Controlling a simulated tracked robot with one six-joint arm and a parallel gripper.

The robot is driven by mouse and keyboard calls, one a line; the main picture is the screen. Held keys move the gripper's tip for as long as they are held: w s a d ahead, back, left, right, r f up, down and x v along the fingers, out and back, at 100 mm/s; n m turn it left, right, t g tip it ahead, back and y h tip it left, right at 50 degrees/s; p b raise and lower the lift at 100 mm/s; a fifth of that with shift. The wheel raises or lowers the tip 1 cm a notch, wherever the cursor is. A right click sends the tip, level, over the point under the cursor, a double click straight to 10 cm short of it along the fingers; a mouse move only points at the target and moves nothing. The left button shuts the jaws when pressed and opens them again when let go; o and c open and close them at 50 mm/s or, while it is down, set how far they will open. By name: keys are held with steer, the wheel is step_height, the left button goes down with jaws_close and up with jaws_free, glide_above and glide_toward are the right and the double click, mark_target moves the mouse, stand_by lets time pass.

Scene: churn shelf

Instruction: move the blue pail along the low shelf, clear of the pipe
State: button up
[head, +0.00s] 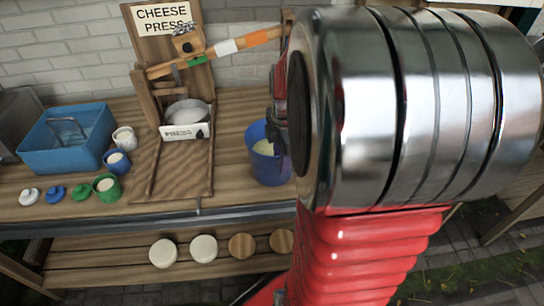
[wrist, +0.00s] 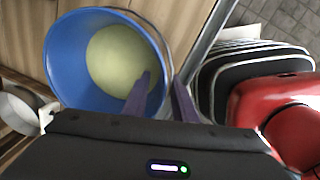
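The blue pail (head: 268,172) stands upright on the wooden bench top, right of the cheese press, with pale yellow-green contents. In the wrist view the pail (wrist: 68,62) is seen from above. My gripper (head: 277,145) is at the pail's right rim. In the wrist view my gripper (wrist: 162,82) has one finger inside the pail and one outside, the rim between them. The fingers stand apart, with a gap showing around the rim. My arm hides the bench right of the pail. I cannot make out the pipe in either view.
The cheese press (head: 180,110) stands left of the pail. Farther left are a blue tub (head: 68,145), small jars and coloured lids. A lower shelf (head: 110,258) holds several round cheeses. A narrow bare strip of bench lies between press and pail.

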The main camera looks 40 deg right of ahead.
steer(key=shift+w+d+f, duration=0.1)
steer(key=shift+d+f, duration=0.05)
steer(key=shift+f, duration=1)
steer(key=shift+w+d+f, duration=0.1)
steer(key=shift+d+f, duration=0.05)
steer(key=shift+f, duration=0.95)
steer(key=shift+c, duration=0.5)
jaws_close()
steer(key=shift+r, duration=0.1)
